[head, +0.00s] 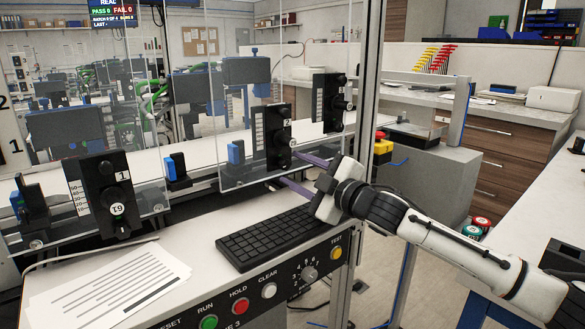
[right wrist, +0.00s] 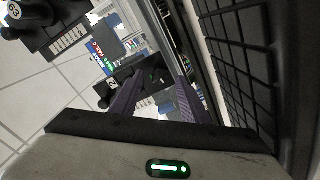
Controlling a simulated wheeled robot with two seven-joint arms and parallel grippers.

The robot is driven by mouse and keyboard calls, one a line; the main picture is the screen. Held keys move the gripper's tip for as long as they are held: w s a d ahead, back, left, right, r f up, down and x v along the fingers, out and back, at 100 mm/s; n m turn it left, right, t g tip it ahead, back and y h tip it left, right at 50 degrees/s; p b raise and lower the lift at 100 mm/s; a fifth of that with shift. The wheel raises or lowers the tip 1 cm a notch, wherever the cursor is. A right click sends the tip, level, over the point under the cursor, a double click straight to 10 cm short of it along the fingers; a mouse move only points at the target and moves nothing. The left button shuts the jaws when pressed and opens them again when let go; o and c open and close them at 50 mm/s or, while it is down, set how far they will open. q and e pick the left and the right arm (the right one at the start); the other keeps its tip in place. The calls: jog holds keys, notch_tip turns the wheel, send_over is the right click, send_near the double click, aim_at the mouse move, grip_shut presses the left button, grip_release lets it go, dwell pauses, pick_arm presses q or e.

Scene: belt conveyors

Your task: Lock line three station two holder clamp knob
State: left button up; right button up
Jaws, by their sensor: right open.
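The station two holder (head: 279,137) is a black upright block marked 2, with a white scale on its left side. Its round black clamp knob (head: 284,140) is on the face towards me, small and dark, so its lock state cannot be read. My right gripper (head: 287,168) reaches in from the right, its two purple fingers apart and empty. The fingertips are close to the lower part of the holder, just below and right of the knob; contact cannot be told. In the right wrist view the fingers (right wrist: 158,86) point towards dark fixtures. My left gripper is out of view.
A similar holder marked 1 (head: 105,190) stands left, and another holder (head: 329,102) stands behind right. A clear panel (head: 235,100) is close by.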

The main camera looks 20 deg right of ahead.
jog(key=shift+x, duration=0.8)
jog(key=shift+w, duration=0.1)
